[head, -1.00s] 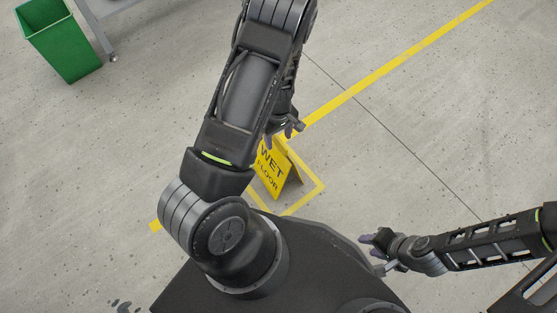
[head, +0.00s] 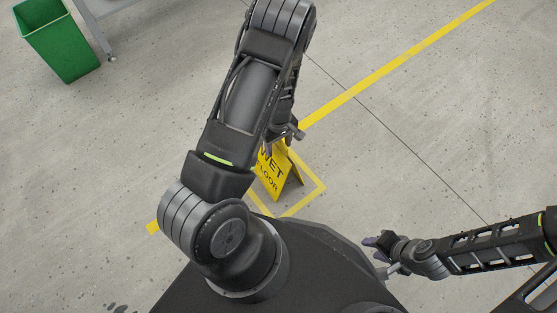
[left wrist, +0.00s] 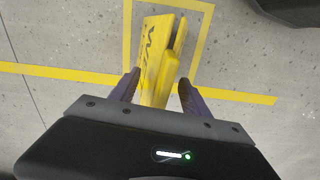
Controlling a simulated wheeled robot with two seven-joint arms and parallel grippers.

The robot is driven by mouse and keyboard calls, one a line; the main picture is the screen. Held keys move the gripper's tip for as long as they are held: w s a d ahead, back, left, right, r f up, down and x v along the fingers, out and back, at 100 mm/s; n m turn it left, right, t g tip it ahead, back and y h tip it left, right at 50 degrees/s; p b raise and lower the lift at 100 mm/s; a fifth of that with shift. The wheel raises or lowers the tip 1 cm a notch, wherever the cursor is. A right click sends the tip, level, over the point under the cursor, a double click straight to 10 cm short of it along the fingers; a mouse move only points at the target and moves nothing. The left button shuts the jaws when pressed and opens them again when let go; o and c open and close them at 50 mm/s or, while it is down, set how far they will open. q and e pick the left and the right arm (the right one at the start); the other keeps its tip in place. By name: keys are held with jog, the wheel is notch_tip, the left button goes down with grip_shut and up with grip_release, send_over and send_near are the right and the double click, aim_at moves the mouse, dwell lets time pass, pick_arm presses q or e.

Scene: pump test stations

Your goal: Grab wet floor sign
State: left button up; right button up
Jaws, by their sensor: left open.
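The yellow wet floor sign (head: 277,177) stands on the floor inside a yellow taped square, partly hidden behind my left arm in the head view. In the left wrist view the sign (left wrist: 157,62) is seen from above, with its top edge between the two purple fingers of my left gripper (left wrist: 157,88). Those fingers are apart, one on each side of the sign's top, with gaps visible. In the head view my left gripper (head: 283,142) is at the sign's top, mostly hidden by the arm. My right gripper (head: 371,243) is at the lower right, away from the sign; its finger opening is unclear.
A yellow floor line (head: 400,67) runs diagonally to the taped square (head: 308,199). A green bin (head: 62,42) stands at the upper left beside a grey table leg (head: 97,35). The concrete floor right of the sign is clear.

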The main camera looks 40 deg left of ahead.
pick_arm(q)
jog(key=shift+c, duration=0.4)
grip_shut()
dwell(0.9)
